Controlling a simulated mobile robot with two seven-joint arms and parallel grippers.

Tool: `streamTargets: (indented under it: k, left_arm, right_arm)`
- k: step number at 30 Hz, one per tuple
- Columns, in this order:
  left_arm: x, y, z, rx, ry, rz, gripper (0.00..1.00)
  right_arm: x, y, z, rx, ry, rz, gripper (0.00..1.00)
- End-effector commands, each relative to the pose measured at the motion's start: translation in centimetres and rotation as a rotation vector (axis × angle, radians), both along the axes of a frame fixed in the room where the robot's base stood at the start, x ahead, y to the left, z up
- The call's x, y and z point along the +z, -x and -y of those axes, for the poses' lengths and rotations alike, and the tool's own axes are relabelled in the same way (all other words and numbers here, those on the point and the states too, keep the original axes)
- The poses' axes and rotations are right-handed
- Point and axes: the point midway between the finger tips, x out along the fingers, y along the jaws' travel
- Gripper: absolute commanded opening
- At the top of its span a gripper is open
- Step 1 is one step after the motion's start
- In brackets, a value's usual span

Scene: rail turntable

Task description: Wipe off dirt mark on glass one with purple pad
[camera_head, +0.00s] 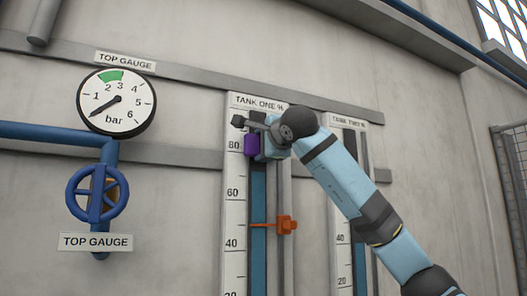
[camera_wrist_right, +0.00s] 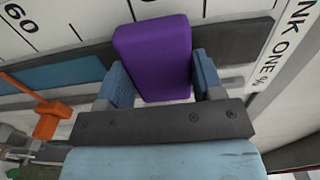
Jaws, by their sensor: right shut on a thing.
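The purple pad (camera_head: 251,146) is at the upper part of glass one (camera_head: 258,195), under the TANK ONE label. Glass one is a tall, narrow gauge with blue in its lower part and a dark upper part. My right gripper (camera_head: 262,147) is shut on the pad, which also shows between its two blue fingers in the wrist view (camera_wrist_right: 153,58). The pad overlaps the glass in both views; I cannot tell whether it touches. No dirt mark shows; part of the glass is hidden behind the pad and gripper. My left gripper is not in view.
An orange pointer (camera_head: 286,225) sits on a grey rod right of glass one, its arm crossing the glass. The tank two gauge (camera_head: 342,220) is partly behind my right arm. A round dial (camera_head: 116,102) and blue valve wheel (camera_head: 97,194) are on the left.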

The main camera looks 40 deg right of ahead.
Motion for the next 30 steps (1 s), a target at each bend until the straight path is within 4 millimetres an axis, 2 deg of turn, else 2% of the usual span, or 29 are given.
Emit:
streamTargets:
  k: [10,17,25,30]
  left_arm:
    - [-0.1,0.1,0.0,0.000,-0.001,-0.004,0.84]
    - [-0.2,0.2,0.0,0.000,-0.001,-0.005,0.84]
    - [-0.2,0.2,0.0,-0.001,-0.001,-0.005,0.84]
    - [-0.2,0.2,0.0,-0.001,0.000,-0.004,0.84]
  right_arm:
    - [2.7,-0.2,0.1,0.000,-0.002,0.001,0.42]
    - [3.4,-0.3,0.1,0.000,-0.001,0.001,0.42]
    - [5.6,-0.5,0.1,0.000,-0.002,0.002,0.42]
    - [6.3,-0.6,0.2,-0.001,-0.001,0.000,0.42]
